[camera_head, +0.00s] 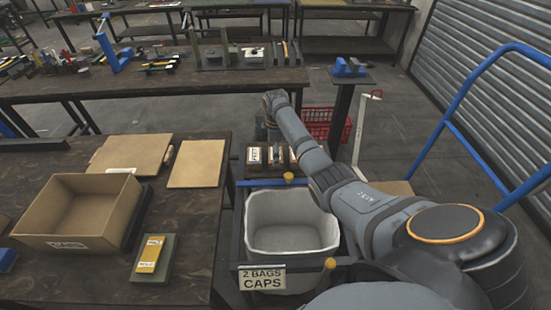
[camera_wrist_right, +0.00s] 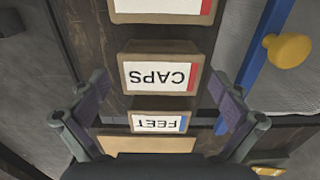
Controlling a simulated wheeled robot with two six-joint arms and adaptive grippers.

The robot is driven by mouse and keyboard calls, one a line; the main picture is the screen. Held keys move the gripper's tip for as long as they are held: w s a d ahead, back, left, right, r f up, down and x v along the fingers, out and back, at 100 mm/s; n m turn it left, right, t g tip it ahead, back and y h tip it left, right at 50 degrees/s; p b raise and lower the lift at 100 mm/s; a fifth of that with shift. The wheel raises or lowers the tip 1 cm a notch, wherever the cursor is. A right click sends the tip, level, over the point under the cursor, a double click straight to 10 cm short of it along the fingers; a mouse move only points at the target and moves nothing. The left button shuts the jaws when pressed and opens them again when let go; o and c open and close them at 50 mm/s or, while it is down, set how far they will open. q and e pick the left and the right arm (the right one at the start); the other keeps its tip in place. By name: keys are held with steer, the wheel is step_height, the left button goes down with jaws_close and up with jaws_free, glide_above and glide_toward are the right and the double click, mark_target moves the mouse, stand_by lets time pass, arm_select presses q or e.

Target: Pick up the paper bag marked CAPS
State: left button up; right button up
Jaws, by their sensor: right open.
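The paper bag marked CAPS (camera_wrist_right: 158,77) is brown with a white label and a red stripe. In the right wrist view it sits upper middle, its lettering upside down. My right gripper (camera_wrist_right: 160,103) is open, with one finger on each side of the picture, pointing toward the bags; the CAPS bag lies between and ahead of the fingertips, and nothing is held. In the head view my right arm reaches over the small bag row, and the gripper itself is largely hidden. My left gripper is out of view.
A bag marked FEET (camera_wrist_right: 160,123) stands beside the CAPS bag, and another bag (camera_wrist_right: 162,8) is on its other side. A yellow knob (camera_wrist_right: 287,50) and blue bar are at the right. A lined bin (camera_head: 291,228) stands in front of the bag row.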

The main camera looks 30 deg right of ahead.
steer(key=c, duration=1.1)
steer(key=shift+r, duration=0.15)
steer(key=shift+r, duration=0.25)
step_height(320, 180, up, 3)
steer(key=shift+f, duration=0.2)
steer(key=s+d+r+p, duration=0.3)
steer(key=s+r, duration=0.6)
steer(key=s, duration=0.4)
steer(key=shift+s+r+p, duration=0.3)
steer(key=shift+r+p, duration=0.05)
steer(key=shift+p, duration=0.5)
